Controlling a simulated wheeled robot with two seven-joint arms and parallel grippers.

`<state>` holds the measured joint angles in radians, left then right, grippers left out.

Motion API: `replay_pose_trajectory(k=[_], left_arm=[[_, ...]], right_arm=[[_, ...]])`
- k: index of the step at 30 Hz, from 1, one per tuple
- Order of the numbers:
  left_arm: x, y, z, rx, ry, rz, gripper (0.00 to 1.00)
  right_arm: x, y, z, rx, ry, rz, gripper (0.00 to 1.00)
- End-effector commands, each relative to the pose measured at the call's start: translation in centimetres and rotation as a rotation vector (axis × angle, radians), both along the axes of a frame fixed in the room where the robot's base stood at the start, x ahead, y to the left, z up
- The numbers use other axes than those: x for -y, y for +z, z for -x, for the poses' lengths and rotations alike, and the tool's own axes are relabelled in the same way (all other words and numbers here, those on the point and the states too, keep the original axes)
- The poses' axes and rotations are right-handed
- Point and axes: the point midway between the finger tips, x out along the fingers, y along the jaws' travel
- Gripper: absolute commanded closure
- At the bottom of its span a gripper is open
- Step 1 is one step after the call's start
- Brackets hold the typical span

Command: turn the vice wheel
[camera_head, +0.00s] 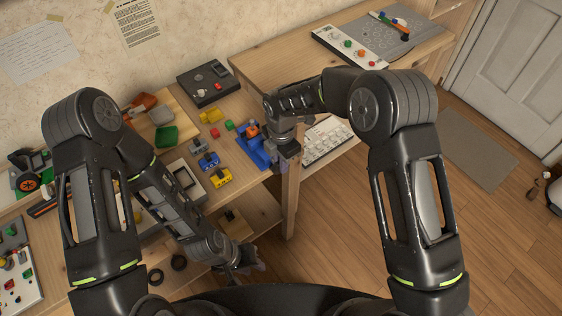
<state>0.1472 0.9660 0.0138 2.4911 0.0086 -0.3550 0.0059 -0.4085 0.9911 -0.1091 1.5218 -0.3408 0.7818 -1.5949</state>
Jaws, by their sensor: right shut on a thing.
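The blue vice (250,152) stands at the right end of the workbench, near its front edge. An orange piece (252,130) shows at its top. My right gripper (287,152) is at the vice's right side, just past the bench edge, shut on the vice wheel. The wheel itself is mostly hidden behind the gripper. My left gripper (250,266) hangs low in front of the bench, well below and apart from the vice. It is small and dark, and its fingers cannot be made out clearly.
Blue (207,161) and yellow (221,178) blocks lie left of the vice. A dark box with knobs (209,84) stands behind. A higher wooden table (270,60) adjoins at the back right, with a white keyboard-like panel (326,140) below it.

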Motion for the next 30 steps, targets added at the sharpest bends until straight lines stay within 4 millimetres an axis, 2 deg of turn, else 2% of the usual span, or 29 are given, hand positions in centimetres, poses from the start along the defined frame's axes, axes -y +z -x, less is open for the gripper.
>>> replay_pose_trajectory(k=[11,30], left_arm=[[0.1,-1.2,-0.1,0.004,-0.001,0.002,0.69],[0.3,-6.0,-0.6,0.021,-0.006,0.013,0.69]], right_arm=[[-0.3,-0.1,0.1,0.05,0.005,0.065,1.0],[-0.9,0.0,0.5,0.307,0.004,0.417,1.0]])
